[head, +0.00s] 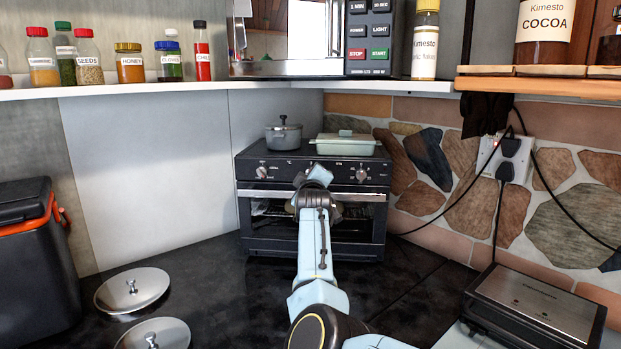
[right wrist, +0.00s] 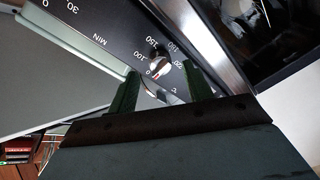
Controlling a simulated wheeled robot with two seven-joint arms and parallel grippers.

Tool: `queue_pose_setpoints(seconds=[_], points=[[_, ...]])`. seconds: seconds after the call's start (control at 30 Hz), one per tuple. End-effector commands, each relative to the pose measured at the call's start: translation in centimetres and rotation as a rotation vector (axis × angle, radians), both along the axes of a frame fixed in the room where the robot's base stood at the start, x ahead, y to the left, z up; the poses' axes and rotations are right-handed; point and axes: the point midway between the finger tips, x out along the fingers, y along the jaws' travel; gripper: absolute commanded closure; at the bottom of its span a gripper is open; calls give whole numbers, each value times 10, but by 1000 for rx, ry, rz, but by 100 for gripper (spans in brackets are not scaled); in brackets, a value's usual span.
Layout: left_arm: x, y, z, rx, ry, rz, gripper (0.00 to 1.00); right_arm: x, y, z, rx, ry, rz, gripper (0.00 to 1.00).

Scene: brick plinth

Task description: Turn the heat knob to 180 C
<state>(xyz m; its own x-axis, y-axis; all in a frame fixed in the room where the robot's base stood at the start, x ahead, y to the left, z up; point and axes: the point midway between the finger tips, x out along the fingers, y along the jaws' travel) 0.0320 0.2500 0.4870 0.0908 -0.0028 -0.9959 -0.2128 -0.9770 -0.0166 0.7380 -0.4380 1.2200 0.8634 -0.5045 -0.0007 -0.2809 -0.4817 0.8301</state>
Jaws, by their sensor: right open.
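The heat knob (right wrist: 157,70) is a small, pale metallic dial on the dark oven panel, with printed numbers such as 100 and 150 around it. It shows in the right wrist view, where the panel print appears turned over. My right gripper (right wrist: 157,88) is open, with a green finger on each side of the knob's near edge. I cannot tell whether the fingers touch it or where its pointer stands. In the head view my right gripper (head: 317,177) is at the middle of the oven (head: 248,197) front and covers part of the panel. My left gripper is out of view.
A left knob (head: 261,172) and a right knob (head: 361,175) show on the panel. A grey pot (head: 283,136) and a pale green dish (head: 345,145) stand on the oven. Two lids (head: 132,291) lie on the dark counter. A grill (head: 535,306) stands at the right.

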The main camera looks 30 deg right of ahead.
Motion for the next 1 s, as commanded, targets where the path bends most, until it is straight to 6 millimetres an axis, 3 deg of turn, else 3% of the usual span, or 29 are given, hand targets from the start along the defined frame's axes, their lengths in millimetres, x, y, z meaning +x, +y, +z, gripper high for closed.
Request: queue_pose_setpoints(seconds=[0.3,0.67,1.0], points=[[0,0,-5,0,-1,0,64,16,-9,0,2,-1,2,50],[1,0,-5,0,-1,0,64,18,-9,0,1,-1,4,50],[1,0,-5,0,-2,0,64,18,-9,0,0,-1,3,93]])
